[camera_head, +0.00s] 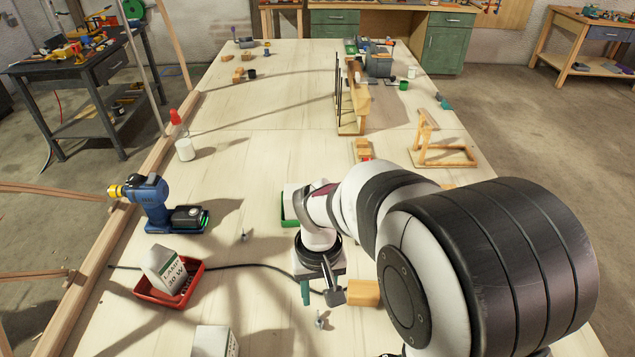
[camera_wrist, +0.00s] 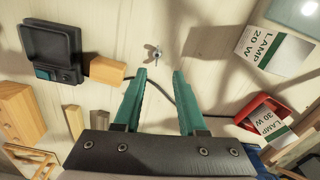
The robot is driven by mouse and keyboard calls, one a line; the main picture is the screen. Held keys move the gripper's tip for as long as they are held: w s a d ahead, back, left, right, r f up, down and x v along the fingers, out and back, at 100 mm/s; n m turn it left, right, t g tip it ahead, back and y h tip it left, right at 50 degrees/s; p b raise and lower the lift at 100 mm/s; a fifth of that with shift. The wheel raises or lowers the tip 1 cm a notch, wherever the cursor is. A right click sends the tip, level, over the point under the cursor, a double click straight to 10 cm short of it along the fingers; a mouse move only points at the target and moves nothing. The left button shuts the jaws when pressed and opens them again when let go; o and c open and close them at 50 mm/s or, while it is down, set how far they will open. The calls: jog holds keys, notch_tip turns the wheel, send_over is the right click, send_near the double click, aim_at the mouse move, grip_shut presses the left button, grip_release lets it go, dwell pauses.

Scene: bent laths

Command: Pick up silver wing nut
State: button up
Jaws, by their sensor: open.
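A small silver wing nut (camera_wrist: 156,52) lies on the pale wooden table, just beyond the fingertips and slightly left of the middle between them in the wrist view. It also shows in the head view (camera_head: 319,320), below my gripper (camera_head: 319,292). A second small metallic piece (camera_head: 243,236) lies farther off by the blue drill; it is too small to identify. My gripper's green fingers are spread wide and empty in the wrist view (camera_wrist: 159,74). They are above the table and apart from the wing nut.
A wooden block (camera_wrist: 107,70) and a black scale (camera_wrist: 52,48) stand left of the nut in the wrist view. A black cable (camera_head: 262,265) runs nearby. A red tray (camera_head: 137,290) holds a lamp box. Another lamp box (camera_wrist: 272,48) stands to the right. Table around the nut is clear.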

aim_at(321, 326)
jog(key=f, duration=1.3)
jog(key=shift+d, duration=0.25)
grip_shut()
